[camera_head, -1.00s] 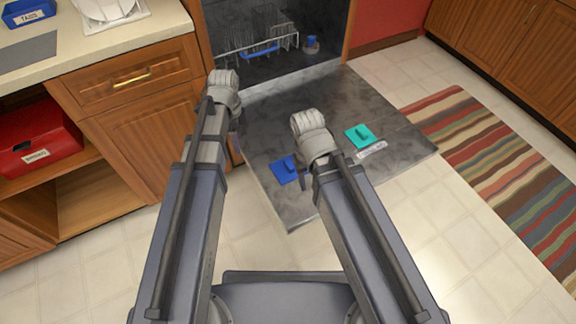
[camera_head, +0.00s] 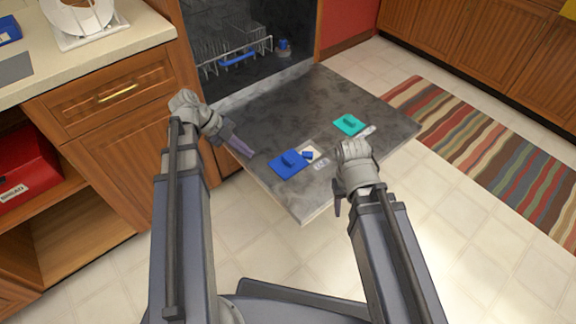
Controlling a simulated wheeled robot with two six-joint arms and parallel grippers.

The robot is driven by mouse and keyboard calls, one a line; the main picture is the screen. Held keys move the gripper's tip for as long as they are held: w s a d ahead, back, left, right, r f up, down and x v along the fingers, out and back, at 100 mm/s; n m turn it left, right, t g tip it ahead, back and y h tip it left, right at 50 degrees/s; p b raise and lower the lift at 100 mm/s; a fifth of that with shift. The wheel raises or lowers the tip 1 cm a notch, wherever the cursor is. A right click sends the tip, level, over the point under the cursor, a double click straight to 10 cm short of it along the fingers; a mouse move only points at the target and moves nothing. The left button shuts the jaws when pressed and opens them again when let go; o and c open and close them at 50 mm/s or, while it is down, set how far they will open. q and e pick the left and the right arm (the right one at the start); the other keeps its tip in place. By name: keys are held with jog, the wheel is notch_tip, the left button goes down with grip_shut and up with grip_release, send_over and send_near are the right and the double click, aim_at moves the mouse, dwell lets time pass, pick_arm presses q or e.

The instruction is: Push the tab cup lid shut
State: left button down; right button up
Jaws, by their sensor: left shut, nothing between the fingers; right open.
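The open dishwasher door (camera_head: 265,121) lies flat. On it is a blue lid (camera_head: 284,165) with a raised tab. A pale cup opening (camera_head: 314,149) with a small blue block (camera_head: 307,155) sits at its right edge. A small white label (camera_head: 321,164) is beside it, its text too small to read surely. A teal lid (camera_head: 347,124) lies farther back. My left gripper (camera_head: 243,148) is shut and empty, over the door left of the blue lid. My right gripper (camera_head: 337,204) is at the door's front right edge, mostly hidden behind its wrist.
A dish rack (camera_head: 228,60) is inside the dishwasher. A wooden cabinet (camera_head: 110,150) stands close on the left. A striped rug (camera_head: 485,145) lies to the right. A light object (camera_head: 367,131), perhaps a label, is by the teal lid.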

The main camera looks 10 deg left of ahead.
aim_at(297, 154)
pick_arm(q)
jog(key=shift+d, duration=0.1)
jog(key=b+x, duration=0.8)
jog(key=x, duration=0.2)
jog(key=shift+w+d, duration=0.4)
jog(key=shift+w, duration=0.2)
jog(key=shift+w+d, duration=0.4)
jog(key=shift+w, duration=0.2)
jog(key=shift+w+d, duration=0.4)
jog(key=w+d, duration=0.1)
jog(key=w, duration=0.1)
jog(key=w+d, duration=0.4)
jog(key=shift+w, duration=0.4)
jog(key=shift+w+d+r, duration=0.1)
jog(key=shift+w+d, duration=0.2)
jog(key=shift+d, duration=0.05)
jog(key=shift+s, duration=0.1)
